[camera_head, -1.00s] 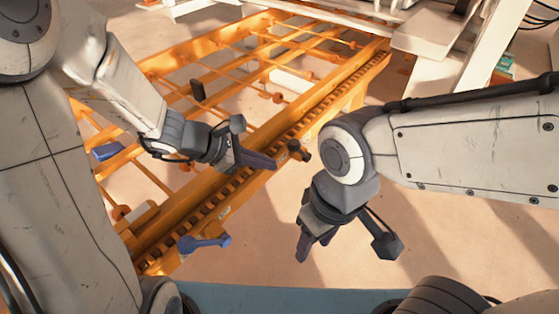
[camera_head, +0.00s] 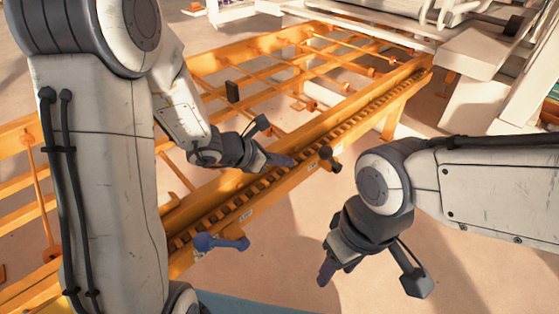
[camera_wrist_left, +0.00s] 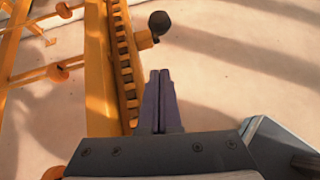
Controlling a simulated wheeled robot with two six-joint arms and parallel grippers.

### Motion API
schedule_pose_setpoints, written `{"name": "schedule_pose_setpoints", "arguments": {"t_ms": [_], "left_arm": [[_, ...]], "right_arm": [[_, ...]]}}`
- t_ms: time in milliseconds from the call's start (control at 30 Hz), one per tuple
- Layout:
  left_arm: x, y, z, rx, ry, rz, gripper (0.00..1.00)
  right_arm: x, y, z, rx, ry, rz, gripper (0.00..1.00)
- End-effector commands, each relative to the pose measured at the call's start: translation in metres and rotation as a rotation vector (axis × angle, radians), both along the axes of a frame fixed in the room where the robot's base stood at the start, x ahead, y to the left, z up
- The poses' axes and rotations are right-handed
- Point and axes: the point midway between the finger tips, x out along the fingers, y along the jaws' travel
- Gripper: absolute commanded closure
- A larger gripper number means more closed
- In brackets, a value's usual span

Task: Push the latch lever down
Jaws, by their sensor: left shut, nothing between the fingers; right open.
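A short lever with a dark round knob (camera_head: 326,154) sticks out from the front side of the orange rail (camera_head: 375,112); it also shows near the top of the left wrist view (camera_wrist_left: 159,22). A blue handle (camera_head: 222,243) sits lower on the same side of the rail. I cannot tell for certain which one is the latch lever. My left gripper (camera_head: 282,160) is shut and empty over the rail, left of the dark knob and apart from it. In the left wrist view its fingers (camera_wrist_left: 160,85) lie together beside the rail's toothed strip. My right gripper (camera_head: 337,270) is open and empty, below the knob.
An orange frame with cross rods (camera_head: 300,68) lies behind the rail. A dark upright block (camera_head: 232,92) stands on it. A pale machine (camera_head: 480,60) is at the back right. The floor (camera_head: 270,265) in front of the rail looks clear.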

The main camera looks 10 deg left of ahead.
Motion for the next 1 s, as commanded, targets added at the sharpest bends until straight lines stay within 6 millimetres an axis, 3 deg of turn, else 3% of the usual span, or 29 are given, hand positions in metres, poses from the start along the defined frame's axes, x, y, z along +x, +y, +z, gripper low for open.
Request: {"name": "schedule_pose_setpoints", "arguments": {"t_ms": [33,233,500,1000], "left_arm": [[0.006,-0.009,-0.011,-0.001,0.002,-0.005,1.00],[0.028,-0.033,-0.036,0.000,0.003,-0.004,1.00],[0.051,-0.056,-0.024,0.001,-0.001,-0.002,1.00],[0.055,-0.059,-0.023,0.001,0.000,0.001,1.00]], "right_arm": [[0.000,0.000,-0.007,0.000,0.000,0.000,0.50],[0.000,0.000,-0.016,0.000,0.000,0.000,0.50],[0.000,0.000,-0.009,0.000,0.000,0.000,0.50],[0.000,0.000,-0.008,0.000,0.000,0.000,0.50]]}}
